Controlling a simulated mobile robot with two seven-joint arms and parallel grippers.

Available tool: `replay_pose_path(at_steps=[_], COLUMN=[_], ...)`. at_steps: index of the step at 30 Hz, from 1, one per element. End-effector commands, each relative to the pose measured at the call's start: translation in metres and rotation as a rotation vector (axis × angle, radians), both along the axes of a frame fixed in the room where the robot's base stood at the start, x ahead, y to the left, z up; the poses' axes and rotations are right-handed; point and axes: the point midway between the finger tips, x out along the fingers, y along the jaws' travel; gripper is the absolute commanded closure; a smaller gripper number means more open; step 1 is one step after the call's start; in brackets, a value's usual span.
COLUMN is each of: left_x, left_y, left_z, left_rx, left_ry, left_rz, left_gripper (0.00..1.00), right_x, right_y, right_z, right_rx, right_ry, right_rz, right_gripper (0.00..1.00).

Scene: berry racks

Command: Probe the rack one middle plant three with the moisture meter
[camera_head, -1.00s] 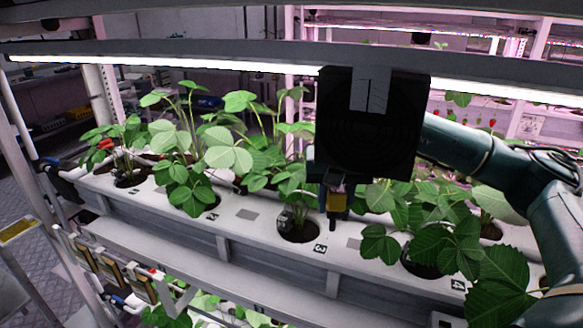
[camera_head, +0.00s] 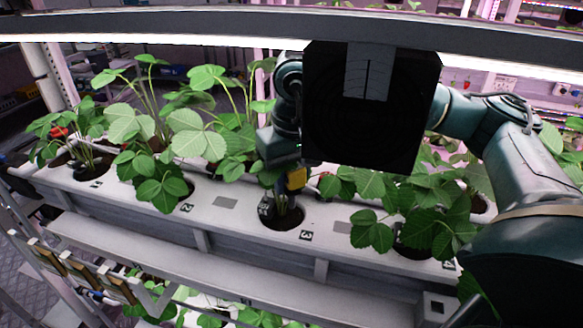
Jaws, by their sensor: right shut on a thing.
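Plant three's pot hole (camera_head: 284,222), by the tag marked 3 (camera_head: 305,237), is in the white trough (camera_head: 215,218) of the rack. A small dark clip-like piece and some stems show in it. My right gripper (camera_head: 284,180) points down just above this hole. It is shut on a small yellow and dark thing, which I take for the moisture meter (camera_head: 297,179). Its lower end is at the hole among stems; I cannot tell whether it is in the soil. A large black block (camera_head: 370,115) hides part of my right arm. My left gripper is not in view.
Leafy plants stand on both sides, plant two (camera_head: 165,190) to the left and plant four (camera_head: 425,215) to the right. A lamp bar (camera_head: 150,38) runs above. A lower shelf with more plants (camera_head: 210,310) is beneath. My right arm fills the right side.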

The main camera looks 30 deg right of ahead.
Motion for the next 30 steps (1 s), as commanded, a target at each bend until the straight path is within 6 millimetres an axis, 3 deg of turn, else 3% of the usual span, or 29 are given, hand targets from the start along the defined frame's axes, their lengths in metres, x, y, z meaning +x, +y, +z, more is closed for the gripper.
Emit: replay_pose_path(at_steps=[1, 7, 21, 30], left_x=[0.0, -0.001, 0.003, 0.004], left_y=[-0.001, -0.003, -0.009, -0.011], left_z=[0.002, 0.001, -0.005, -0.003], left_rx=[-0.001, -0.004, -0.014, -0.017], left_ry=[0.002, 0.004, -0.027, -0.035], left_rz=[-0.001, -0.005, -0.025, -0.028], left_gripper=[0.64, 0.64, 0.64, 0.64], right_x=[0.004, 0.004, 0.002, 0.002], right_y=[0.0, 0.0, 0.0, 0.0], right_z=[0.012, 0.01, -0.03, -0.034], right_rx=[0.009, 0.01, 0.006, 0.006], right_ry=[-0.024, -0.025, -0.019, -0.016], right_rz=[0.0, 0.008, 0.009, 0.01], right_gripper=[0.94, 0.94, 0.94, 0.94])
